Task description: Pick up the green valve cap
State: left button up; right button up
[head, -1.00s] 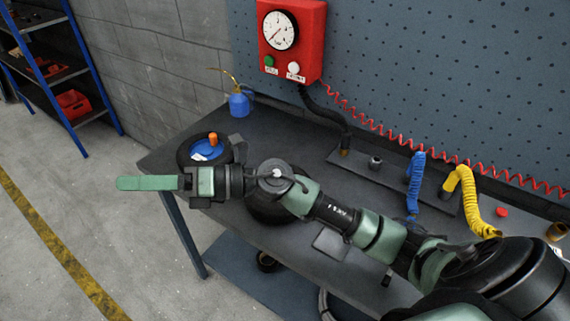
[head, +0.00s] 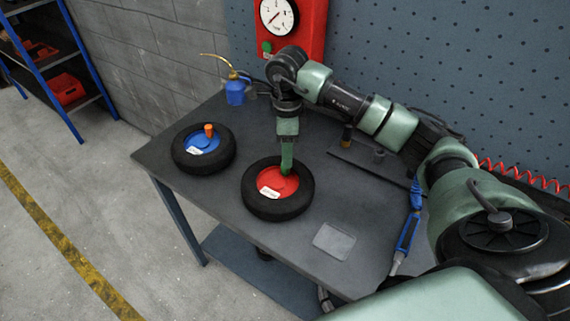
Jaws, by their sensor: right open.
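My right gripper (head: 287,160) points down over the red-hubbed wheel (head: 249,200), its fingers seen edge-on and open. The fingertips are at the upper right part of the red hub (head: 272,184). The fingers are green too, so I cannot make out a separate green valve cap there; it may be hidden behind or between them. I cannot tell whether the fingertips touch anything. A blue-hubbed wheel (head: 184,163) with an orange cap (head: 209,130) lies to the left. My left gripper is not in view.
The dark workbench (head: 240,252) has a flat grey plate (head: 335,240) near its front edge. A blue oil can (head: 235,92) stands at the back left. A red gauge box (head: 312,30) hangs behind my arm. A blue tool (head: 408,232) is at the right.

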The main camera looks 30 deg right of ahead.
jog(key=f+p, duration=0.1)
jog(key=f, duration=0.2)
jog(key=shift+s+a+f+p, duration=0.1)
jog(key=shift+a+f+p, duration=0.25)
jog(key=shift+f, duration=0.45)
jog(key=shift+c, duration=0.3)
grip_shut()
jog(key=shift+r, duration=0.1)
